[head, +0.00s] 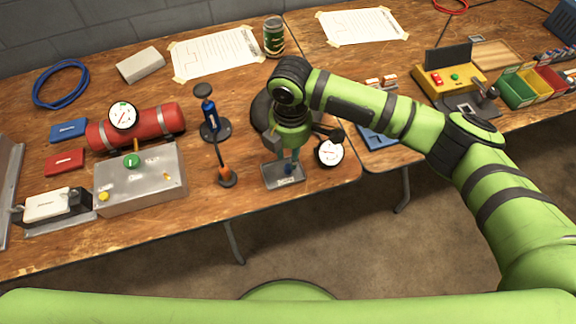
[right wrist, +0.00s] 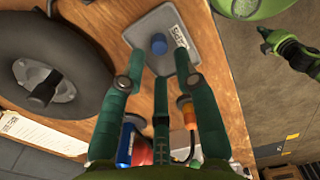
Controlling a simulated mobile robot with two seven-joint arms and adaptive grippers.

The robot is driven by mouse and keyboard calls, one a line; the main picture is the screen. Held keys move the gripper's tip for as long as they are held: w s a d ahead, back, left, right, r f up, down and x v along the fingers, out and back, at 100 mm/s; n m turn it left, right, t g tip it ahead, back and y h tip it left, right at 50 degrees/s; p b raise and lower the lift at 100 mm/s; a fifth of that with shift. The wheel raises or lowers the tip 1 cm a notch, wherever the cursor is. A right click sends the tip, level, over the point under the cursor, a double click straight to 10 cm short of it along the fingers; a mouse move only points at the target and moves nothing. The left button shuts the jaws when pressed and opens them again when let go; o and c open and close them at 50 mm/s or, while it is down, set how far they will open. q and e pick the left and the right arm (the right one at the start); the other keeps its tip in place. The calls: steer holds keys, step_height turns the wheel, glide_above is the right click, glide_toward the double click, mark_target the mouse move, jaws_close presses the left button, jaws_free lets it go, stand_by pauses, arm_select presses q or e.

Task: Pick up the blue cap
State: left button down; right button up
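The blue cap (head: 289,169) stands on a small grey tray (head: 270,183) near the table's front edge. In the right wrist view the cap (right wrist: 159,44) shows in the gap between my right fingertips, on the tray (right wrist: 148,24). My right gripper (head: 289,160) points down over the tray, and its fingers (right wrist: 158,62) are open. I cannot tell from these views how far the tips are above the tray. A green and black part at the right of the wrist view looks like my left gripper (right wrist: 285,46); its fingers are too small to read.
A black wheel (right wrist: 45,75) lies just behind the tray. A dial gauge (head: 330,152) is to its right. A blue and black pump (head: 210,118) and an orange-handled tool (head: 224,172) stand to its left. A grey control box (head: 140,185) is farther left.

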mark_target(288, 166)
steer(key=f, duration=0.5)
steer(key=shift+w+a+f+p, duration=0.1)
steer(key=shift+a+f+p, duration=0.15)
steer(key=shift+f+p, duration=0.1)
steer(key=c, duration=0.5)
